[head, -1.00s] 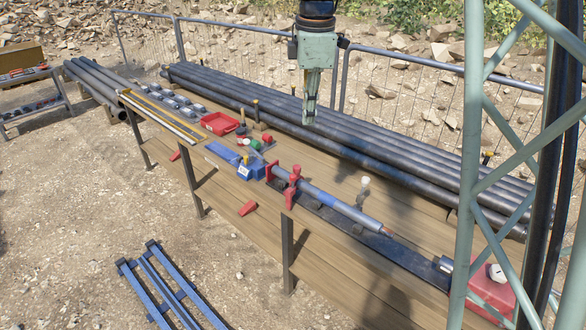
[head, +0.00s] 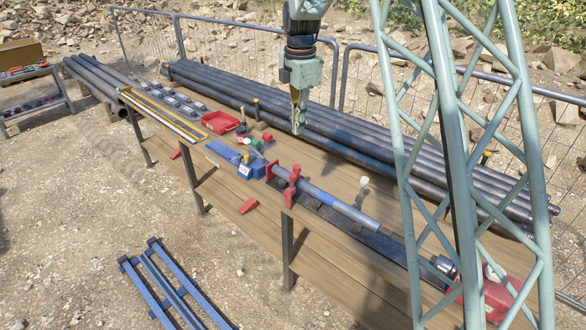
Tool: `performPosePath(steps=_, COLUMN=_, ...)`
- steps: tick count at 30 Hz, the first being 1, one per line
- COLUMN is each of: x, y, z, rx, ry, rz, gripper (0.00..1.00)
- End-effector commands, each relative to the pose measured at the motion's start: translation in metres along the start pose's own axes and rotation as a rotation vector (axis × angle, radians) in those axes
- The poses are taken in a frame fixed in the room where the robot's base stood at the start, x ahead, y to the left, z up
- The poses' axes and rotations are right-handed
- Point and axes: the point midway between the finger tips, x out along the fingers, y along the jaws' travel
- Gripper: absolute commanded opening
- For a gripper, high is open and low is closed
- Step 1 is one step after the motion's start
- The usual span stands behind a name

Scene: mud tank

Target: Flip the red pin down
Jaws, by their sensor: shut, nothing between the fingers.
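A red upright clamp-like part (head: 292,186) stands on the wooden bench, around or against a blue-grey tool (head: 325,197) lying lengthwise. A second red part (head: 271,170) stands at the tool's left end, beside a blue block (head: 247,170). I cannot tell for sure which red part is the pin. My gripper (head: 297,130) points down, shut and empty, above the back part of the bench. It is up and behind the red clamp-like part in the picture and apart from it.
Long dark pipes (head: 350,140) lie behind the bench. A red tray (head: 220,122) sits at the back left. A small white-topped item (head: 364,182) stands behind the tool. A green lattice frame (head: 460,160) crosses the right side and covers part of a red box (head: 497,298).

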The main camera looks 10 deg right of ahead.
Motion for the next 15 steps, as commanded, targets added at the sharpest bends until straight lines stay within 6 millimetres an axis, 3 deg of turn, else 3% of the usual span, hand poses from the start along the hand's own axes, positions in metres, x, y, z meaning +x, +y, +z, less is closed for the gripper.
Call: performPosePath(steps=15, x=0.061, y=0.044, z=0.014, rx=-0.215, ry=0.014, rz=-0.032, gripper=0.0)
